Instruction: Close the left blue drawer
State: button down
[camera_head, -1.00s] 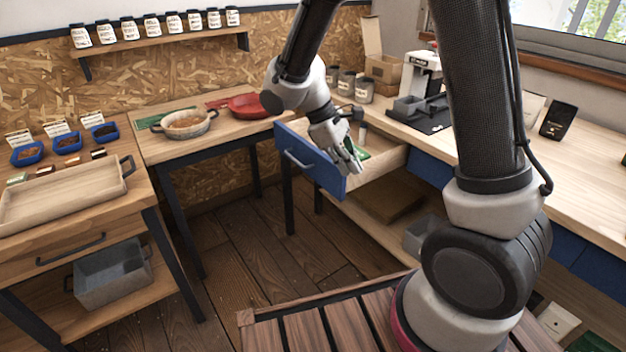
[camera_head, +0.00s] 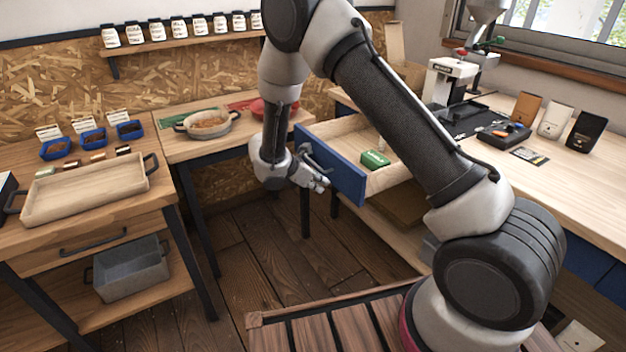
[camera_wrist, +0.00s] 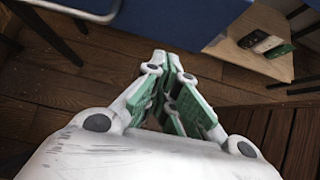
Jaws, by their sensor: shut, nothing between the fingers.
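The left blue drawer (camera_head: 345,178) stands pulled out from under the right-hand counter, its blue front facing left toward my arm. A green box (camera_head: 375,159) and a small pale item lie inside its wooden tray. My gripper (camera_head: 322,183) is in front of the blue front, near its handle, with the fingers together and empty. I cannot tell whether it touches the front. In the wrist view my gripper (camera_wrist: 172,58) points at the floor just below the blue drawer front (camera_wrist: 185,18), with its green finger pads close together.
A side table with a pan (camera_head: 207,124) stands behind the drawer. A wooden tray (camera_head: 84,191) rests on the left bench. The counter (camera_head: 543,178) holds a machine, a black tray and pouches. Floor (camera_head: 232,262) in front of the drawer is clear.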

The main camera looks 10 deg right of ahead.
aim_at(345, 189)
jog(key=d+f, duration=0.1)
jog(key=d, duration=0.1)
jog(key=w+d, duration=0.1)
jog(key=d, duration=0.1)
jog(key=w+d+f, duration=0.1)
jog(key=d, duration=0.1)
jog(key=shift+d+f, duration=0.2)
jog(key=shift+f, duration=0.1)
jog(key=shift+d, duration=0.1)
jog(key=w+d, duration=0.3)
jog(key=d, duration=0.7)
jog(key=w+d, duration=0.3)
jog(key=d, duration=0.8)
jog(key=w+d, duration=0.4)
jog(key=d, duration=0.6)
jog(key=shift+w+d, duration=0.1)
jog(key=shift+d, duration=0.05)
jog(key=shift+w+d, duration=0.15)
jog(key=shift+d, duration=0.15)
jog(key=shift+d+r, duration=0.1)
jog(key=shift+r, duration=0.05)
